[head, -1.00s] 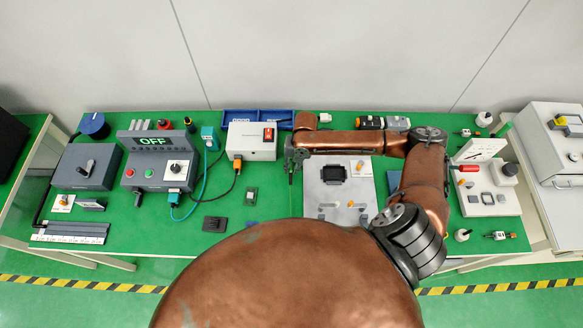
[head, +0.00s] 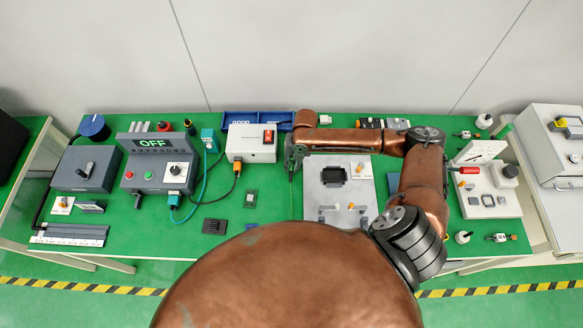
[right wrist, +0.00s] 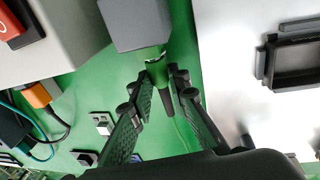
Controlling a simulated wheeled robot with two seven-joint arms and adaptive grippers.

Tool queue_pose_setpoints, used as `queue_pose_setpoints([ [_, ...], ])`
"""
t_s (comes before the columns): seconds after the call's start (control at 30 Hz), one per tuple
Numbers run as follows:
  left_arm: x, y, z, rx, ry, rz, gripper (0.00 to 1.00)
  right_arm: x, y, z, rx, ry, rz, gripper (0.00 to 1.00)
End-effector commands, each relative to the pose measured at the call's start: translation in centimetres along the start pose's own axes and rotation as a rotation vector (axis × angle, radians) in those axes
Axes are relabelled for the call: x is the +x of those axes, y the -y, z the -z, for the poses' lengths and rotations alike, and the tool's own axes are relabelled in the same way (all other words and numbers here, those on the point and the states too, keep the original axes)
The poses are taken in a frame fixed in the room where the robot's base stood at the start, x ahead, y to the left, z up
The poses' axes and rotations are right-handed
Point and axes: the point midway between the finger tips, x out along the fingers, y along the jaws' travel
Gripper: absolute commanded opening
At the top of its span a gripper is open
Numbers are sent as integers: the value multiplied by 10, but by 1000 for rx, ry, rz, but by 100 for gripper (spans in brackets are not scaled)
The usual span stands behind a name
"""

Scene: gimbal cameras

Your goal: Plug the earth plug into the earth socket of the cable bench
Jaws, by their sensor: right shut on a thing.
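My right gripper (head: 294,160) is just right of the white box with the red switch, at the back middle of the bench (head: 270,200). In the right wrist view, my right gripper (right wrist: 158,95) is shut on the green earth plug (right wrist: 157,68). The plug's dark tail points back between the fingers, and a thin green cable (head: 291,190) hangs from it. The plug's far end meets a grey block (right wrist: 135,25), likely the earth socket. I cannot tell whether it is inserted or only in front. The head view hides this contact. My left gripper is not in view.
The white box (head: 252,143) stands close to the left of the gripper. A metal plate (head: 312,195) with a dark frame (head: 333,175) lies to the right. An orange plug (head: 237,165) with a black cable is at the box's front. Green bench surface is free in front.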

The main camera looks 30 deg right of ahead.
Motion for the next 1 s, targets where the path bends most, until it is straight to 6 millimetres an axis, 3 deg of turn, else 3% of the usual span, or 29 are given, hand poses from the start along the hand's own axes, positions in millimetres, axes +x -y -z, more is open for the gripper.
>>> queue_pose_setpoints([
  [0.53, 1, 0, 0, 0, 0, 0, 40, -2, 0, -9, -1, 5, -1, 0],
  [0.57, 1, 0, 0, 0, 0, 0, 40, -2, 0, -9, 0, 5, -1, 18],
  [0.6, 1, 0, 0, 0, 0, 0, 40, -2, 0, -9, 0, 5, -1, 21],
  [0.83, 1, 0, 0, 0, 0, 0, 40, -1, 0, -8, 0, 2, -1, 36],
  [1.0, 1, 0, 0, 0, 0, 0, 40, -1, 0, -7, 0, 1, -1, 36],
])
